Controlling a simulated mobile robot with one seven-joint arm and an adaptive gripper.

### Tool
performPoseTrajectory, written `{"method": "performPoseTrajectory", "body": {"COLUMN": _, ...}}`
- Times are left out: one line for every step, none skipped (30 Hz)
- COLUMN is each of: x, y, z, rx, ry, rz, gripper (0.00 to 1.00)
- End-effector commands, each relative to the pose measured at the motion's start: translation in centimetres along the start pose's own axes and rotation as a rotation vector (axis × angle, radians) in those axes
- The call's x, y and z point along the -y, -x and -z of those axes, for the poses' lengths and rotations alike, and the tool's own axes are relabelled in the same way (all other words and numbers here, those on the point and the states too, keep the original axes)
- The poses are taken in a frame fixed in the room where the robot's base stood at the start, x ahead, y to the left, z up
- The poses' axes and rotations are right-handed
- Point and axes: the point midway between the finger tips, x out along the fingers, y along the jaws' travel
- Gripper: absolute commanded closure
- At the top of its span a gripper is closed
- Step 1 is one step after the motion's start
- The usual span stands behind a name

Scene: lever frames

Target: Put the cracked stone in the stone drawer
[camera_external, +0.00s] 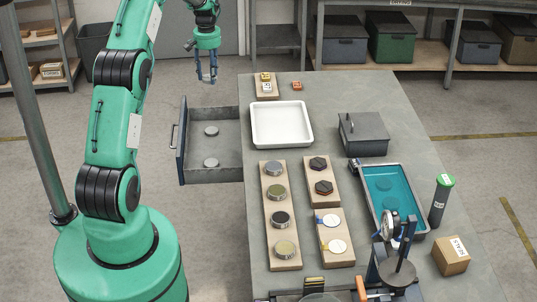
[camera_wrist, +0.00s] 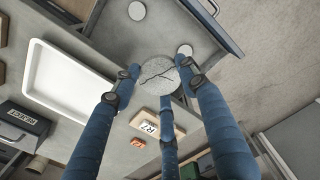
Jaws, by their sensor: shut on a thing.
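My gripper (camera_external: 208,79) hangs in the air at the top of the external view, over or just beyond the far side of the open stone drawer (camera_external: 228,173). In the wrist view its blue fingers close around a round grey stone with a dark jagged crack, the cracked stone (camera_wrist: 158,72). The stone is hard to make out in the external view. The drawer is pulled out from the left side of the bench. Two flat round grey stones (camera_external: 211,131) (camera_external: 211,162) lie apart inside it.
A white tray (camera_external: 282,142) stands on the bench beside the drawer. A lidded grey box (camera_external: 363,133), marked REJECT in the wrist view (camera_wrist: 23,117), stands farther right. Wooden boards (camera_external: 281,233) hold several discs. A blue-green basin (camera_external: 389,185) is at right.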

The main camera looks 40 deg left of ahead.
Motion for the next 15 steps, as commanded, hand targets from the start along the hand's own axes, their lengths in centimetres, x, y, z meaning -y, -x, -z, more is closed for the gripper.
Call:
{"method": "performPoseTrajectory", "body": {"x": 1.0, "y": 0.0, "z": 0.0, "rx": 0.000, "ry": 0.014, "rz": 0.000, "gripper": 0.84}}
{"method": "performPoseTrajectory", "body": {"x": 1.6, "y": -0.1, "z": -0.1, "rx": 0.000, "ry": 0.023, "rz": 0.000, "gripper": 0.84}}
{"method": "performPoseTrajectory", "body": {"x": 1.5, "y": -1.0, "z": -0.2, "rx": 0.005, "ry": 0.022, "rz": 0.000, "gripper": 0.84}}
{"method": "performPoseTrajectory", "body": {"x": 1.4, "y": -1.6, "z": -0.2, "rx": 0.004, "ry": 0.021, "rz": 0.000, "gripper": 0.84}}
{"method": "performPoseTrajectory", "body": {"x": 1.4, "y": -2.2, "z": -0.2, "rx": 0.004, "ry": 0.020, "rz": 0.000, "gripper": 0.84}}
{"method": "performPoseTrajectory", "body": {"x": 1.3, "y": -2.9, "z": -0.2, "rx": 0.004, "ry": 0.020, "rz": 0.000, "gripper": 0.84}}
{"method": "performPoseTrajectory", "body": {"x": 1.3, "y": -3.6, "z": -0.2, "rx": 0.005, "ry": 0.020, "rz": 0.000, "gripper": 0.84}}
{"method": "performPoseTrajectory", "body": {"x": 1.3, "y": -4.2, "z": -0.2, "rx": 0.004, "ry": 0.020, "rz": 0.000, "gripper": 0.84}}
{"method": "performPoseTrajectory", "body": {"x": 1.3, "y": -5.1, "z": -0.1, "rx": 0.004, "ry": 0.020, "rz": 0.000, "gripper": 0.84}}
{"method": "performPoseTrajectory", "body": {"x": 1.3, "y": -5.7, "z": -0.2, "rx": 0.004, "ry": 0.020, "rz": 0.000, "gripper": 0.84}}
{"method": "performPoseTrajectory", "body": {"x": 1.3, "y": -6.5, "z": -0.1, "rx": 0.004, "ry": 0.020, "rz": 0.000, "gripper": 0.84}}
{"method": "performPoseTrajectory", "body": {"x": 1.3, "y": -7.4, "z": -0.1, "rx": 0.004, "ry": 0.020, "rz": 0.000, "gripper": 0.84}}
{"method": "performPoseTrajectory", "body": {"x": 1.3, "y": -8.2, "z": -0.1, "rx": 0.004, "ry": 0.020, "rz": 0.000, "gripper": 0.84}}
{"method": "performPoseTrajectory", "body": {"x": 1.3, "y": -8.9, "z": -0.1, "rx": 0.004, "ry": 0.020, "rz": 0.000, "gripper": 0.84}}
{"method": "performPoseTrajectory", "body": {"x": 1.3, "y": -10.2, "z": -0.2, "rx": 0.005, "ry": 0.020, "rz": 0.000, "gripper": 0.84}}
